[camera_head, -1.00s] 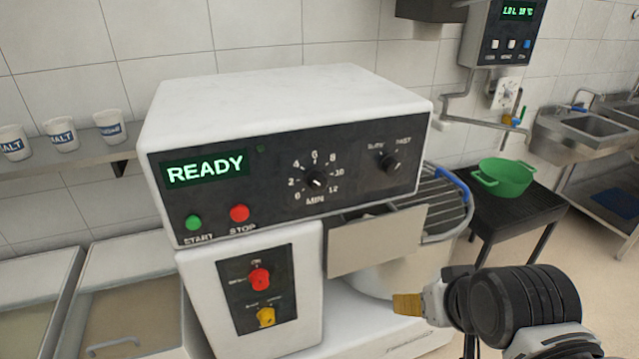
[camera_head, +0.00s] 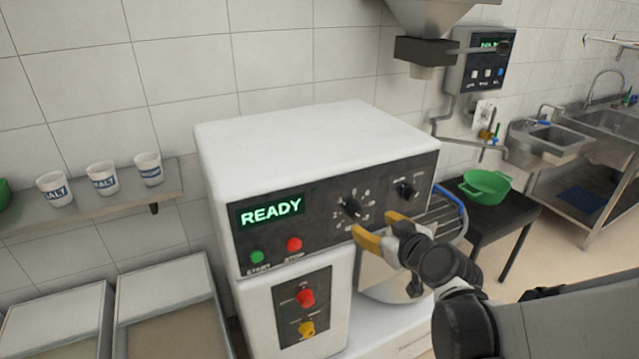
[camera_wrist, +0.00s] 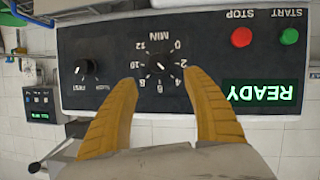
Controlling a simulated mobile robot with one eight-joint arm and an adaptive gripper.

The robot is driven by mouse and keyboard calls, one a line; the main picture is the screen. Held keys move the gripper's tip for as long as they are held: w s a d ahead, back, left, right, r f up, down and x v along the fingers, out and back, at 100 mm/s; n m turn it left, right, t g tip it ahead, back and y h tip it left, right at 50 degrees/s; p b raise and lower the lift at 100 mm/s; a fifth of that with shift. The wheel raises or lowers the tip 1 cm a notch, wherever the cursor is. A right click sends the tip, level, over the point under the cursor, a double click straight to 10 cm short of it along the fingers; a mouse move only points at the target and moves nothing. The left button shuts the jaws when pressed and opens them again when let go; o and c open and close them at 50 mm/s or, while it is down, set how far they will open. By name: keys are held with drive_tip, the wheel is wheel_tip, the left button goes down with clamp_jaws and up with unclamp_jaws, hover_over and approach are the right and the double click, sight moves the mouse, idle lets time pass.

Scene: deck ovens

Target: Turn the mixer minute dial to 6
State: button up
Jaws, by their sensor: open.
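The mixer's minute dial (camera_head: 351,207) is a small black knob on the dark front panel, ringed by white numbers from 0 to 12. In the wrist view the dial (camera_wrist: 160,65) appears upside down, between and just beyond my fingertips. Its exact pointer setting is too small to read surely. My gripper (camera_head: 375,225) has two yellow fingers spread open and empty, in front of the panel at the lower right of the dial. In the wrist view my gripper (camera_wrist: 160,78) straddles the dial's line without visibly touching it.
A second knob (camera_head: 406,190) sits right of the dial. The green start button (camera_head: 257,257), red stop button (camera_head: 294,244) and READY display (camera_head: 271,211) are to its left. Red (camera_head: 305,298) and yellow (camera_head: 307,328) knobs sit below. A green colander (camera_head: 487,186) stands right.

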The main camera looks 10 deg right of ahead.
sight(359, 215)
drive_tip(key=b+x, duration=0.1)
drive_tip(key=x, duration=0.4)
drive_tip(key=b+x, duration=0.1)
drive_tip(key=x, duration=0.4)
drive_tip(key=shift+w+d+f+b, duration=0.15)
drive_tip(key=shift+w+f+b, duration=0.1)
drive_tip(key=shift+w+b, duration=0.1)
drive_tip(key=shift+c, duration=0.4)
drive_tip(key=shift+r, duration=0.1)
drive_tip(key=c, duration=1)
drive_tip(key=shift+c, duration=0.2)
